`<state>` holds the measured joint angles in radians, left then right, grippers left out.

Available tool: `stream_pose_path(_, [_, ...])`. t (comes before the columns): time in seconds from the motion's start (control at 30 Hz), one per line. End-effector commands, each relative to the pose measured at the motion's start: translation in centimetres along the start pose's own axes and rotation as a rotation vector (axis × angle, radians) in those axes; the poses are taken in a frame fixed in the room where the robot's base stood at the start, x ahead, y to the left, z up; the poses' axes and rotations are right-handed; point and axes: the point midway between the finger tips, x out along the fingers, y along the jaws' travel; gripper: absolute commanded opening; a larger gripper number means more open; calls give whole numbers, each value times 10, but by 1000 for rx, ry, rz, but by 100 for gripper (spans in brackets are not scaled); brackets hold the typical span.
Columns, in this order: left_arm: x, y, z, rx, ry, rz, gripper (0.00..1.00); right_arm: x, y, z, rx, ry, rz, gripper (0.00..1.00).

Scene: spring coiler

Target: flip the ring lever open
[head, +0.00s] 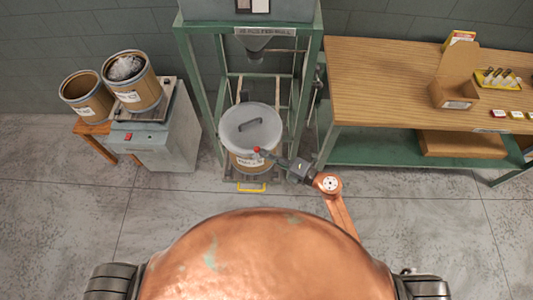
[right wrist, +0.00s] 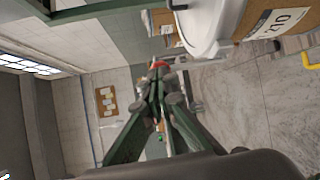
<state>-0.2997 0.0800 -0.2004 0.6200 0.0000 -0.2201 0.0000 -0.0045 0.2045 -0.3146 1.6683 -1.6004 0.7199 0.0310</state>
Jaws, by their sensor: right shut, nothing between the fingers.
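A fibre drum (head: 254,163) with a grey lid (head: 237,120) and a dark lid handle (head: 251,132) stands under the green frame. A small red tip (head: 257,149), apparently the end of the ring lever, shows at the lid's front right rim. My right gripper (head: 262,153) reaches to it from the right. In the right wrist view the closed fingertips (right wrist: 158,72) are at or just short of the red tip (right wrist: 160,63), beside the lid's rim (right wrist: 212,48). Contact cannot be told, and most of the lever is hidden. My left gripper is out of view.
The green frame's legs (head: 309,100) stand around the drum. A yellow handle (head: 251,187) sticks out at its base. A wooden-topped bench (head: 390,80) is to the right. Two more drums (head: 87,97) (head: 147,95) stand left, near a grey cabinet (head: 165,140). The front floor is clear.

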Motion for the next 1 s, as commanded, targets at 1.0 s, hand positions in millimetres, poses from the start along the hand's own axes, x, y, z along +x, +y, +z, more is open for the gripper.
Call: stream_pose_path(1.0, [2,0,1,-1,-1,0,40,-133,-3,4,-1,11,1,0])
